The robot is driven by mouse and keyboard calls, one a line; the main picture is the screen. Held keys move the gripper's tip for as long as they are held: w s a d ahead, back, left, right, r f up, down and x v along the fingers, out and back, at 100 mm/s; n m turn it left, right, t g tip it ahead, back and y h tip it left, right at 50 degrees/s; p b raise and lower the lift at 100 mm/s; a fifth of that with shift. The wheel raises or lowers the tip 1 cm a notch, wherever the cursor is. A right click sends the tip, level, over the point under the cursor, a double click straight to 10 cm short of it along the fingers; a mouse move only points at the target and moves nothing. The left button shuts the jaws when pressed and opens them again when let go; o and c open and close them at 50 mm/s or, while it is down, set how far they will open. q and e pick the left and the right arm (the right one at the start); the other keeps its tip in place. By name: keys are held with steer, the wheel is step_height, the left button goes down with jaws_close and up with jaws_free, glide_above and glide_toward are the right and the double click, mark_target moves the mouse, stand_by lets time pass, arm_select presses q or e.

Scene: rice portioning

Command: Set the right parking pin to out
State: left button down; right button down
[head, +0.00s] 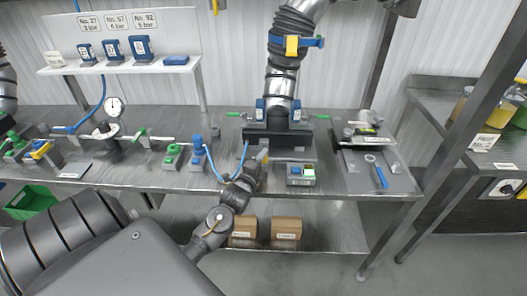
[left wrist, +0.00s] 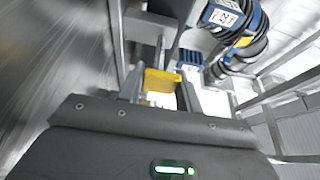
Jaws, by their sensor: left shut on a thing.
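My left gripper (head: 258,163) reaches up from the lower left to the front of the black base block (head: 262,137) under a large metal pipe. In the left wrist view my left gripper (left wrist: 158,92) is shut on a yellow piece (left wrist: 160,80); the yellow piece (head: 263,156) shows small at the fingertips in the head view. I cannot tell exactly what it is. A green-tipped pin (head: 322,117) sticks out at the right side of the pipe's foot, and another green-tipped pin (head: 236,114) at its left. My right gripper is not in view.
A small control box (head: 301,174) with a green and a blue button stands right of the gripper. Several valves and a gauge (head: 114,107) line the bench at left. A blue-handled tool (head: 380,174) lies at right. Brown boxes (head: 286,233) sit on the lower shelf.

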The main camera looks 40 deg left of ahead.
arm_select(q)
steer(key=shift+f, duration=0.15)
steer(key=c, duration=1)
jaws_free()
steer(key=shift+s, duration=0.1)
steer(key=shift+o, duration=0.2)
steer(key=b+v, duration=0.2)
steer(key=v, duration=0.9)
steer(key=shift+d, duration=0.1)
